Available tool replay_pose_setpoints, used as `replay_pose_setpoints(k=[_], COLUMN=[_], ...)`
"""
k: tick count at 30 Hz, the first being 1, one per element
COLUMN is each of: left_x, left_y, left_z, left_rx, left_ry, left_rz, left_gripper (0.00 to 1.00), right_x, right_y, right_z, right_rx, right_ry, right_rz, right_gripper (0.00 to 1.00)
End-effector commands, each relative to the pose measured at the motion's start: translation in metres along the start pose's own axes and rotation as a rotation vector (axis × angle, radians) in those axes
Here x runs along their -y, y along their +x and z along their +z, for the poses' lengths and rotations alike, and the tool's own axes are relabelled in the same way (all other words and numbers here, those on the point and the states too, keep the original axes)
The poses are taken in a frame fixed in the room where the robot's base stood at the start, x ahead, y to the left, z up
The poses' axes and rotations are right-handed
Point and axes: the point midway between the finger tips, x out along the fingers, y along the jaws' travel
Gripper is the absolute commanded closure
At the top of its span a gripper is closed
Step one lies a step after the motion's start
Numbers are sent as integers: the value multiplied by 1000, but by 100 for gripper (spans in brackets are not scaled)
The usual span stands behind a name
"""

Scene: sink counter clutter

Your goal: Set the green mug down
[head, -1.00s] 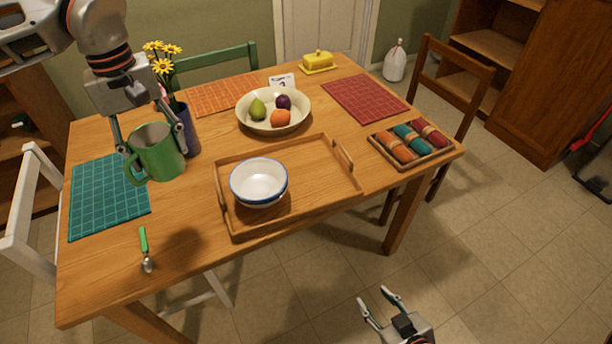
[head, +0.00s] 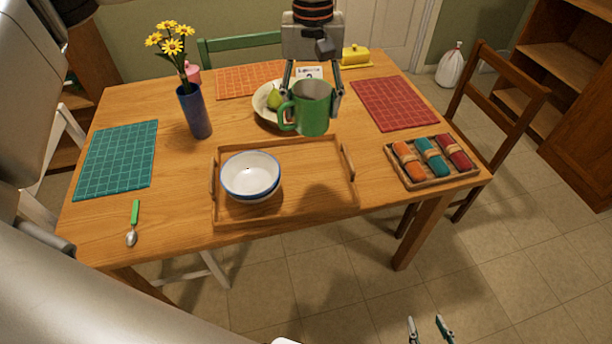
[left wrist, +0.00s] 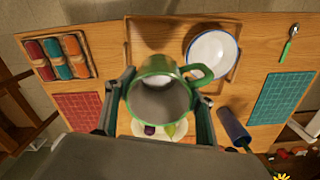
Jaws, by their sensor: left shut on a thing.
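The green mug (head: 314,108) hangs upright in the air in the head view, with its handle to the left. My left gripper (head: 310,106) is shut on it, one finger on each side. In the left wrist view the mug (left wrist: 160,100) is seen from above between the fingers, with its opening towards the camera. A shadow falls on the right part of the wooden tray (head: 285,221) below. My right gripper (head: 428,329) is at the bottom edge, fingers apart and empty, far from the mug.
A white, blue-rimmed bowl (head: 250,176) stands in the tray's left half; the right half is bare. The fruit bowl (head: 260,103) is partly hidden behind the mug. A blue flower vase (head: 195,113) stands left. A napkin tray (head: 432,161) lies right. The teal mat (head: 118,160) is empty.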

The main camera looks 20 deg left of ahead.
Motion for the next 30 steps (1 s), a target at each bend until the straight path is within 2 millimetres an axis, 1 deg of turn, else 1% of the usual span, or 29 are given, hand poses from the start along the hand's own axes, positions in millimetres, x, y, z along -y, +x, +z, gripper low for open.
replay_pose_setpoints(k=[4,7,8,15,21,25,30], left_x=[-3,-3,-3,-3,-3,-3,-3], left_y=[1,14,20,78,125,146,156], left_z=[-1,-1,0,0,0,0,-2], left_rx=[-3,0,0,1,1,-1,-4], left_ry=[4,5,5,6,5,5,5], left_rz=[-1,-3,-4,-3,-2,-1,0], left_gripper=[76,76,76,76,76,76,76], right_x=[0,0,1,2,2,1,1], right_y=[0,1,1,3,3,4,4], right_z=[1,2,3,7,7,5,6], right_rx=[1,2,3,5,2,-1,0], right_ry=[0,0,0,1,-1,-2,-4], right_rz=[0,-1,-1,-2,-1,0,0], right_gripper=[60,60,60,60,60,60,60])
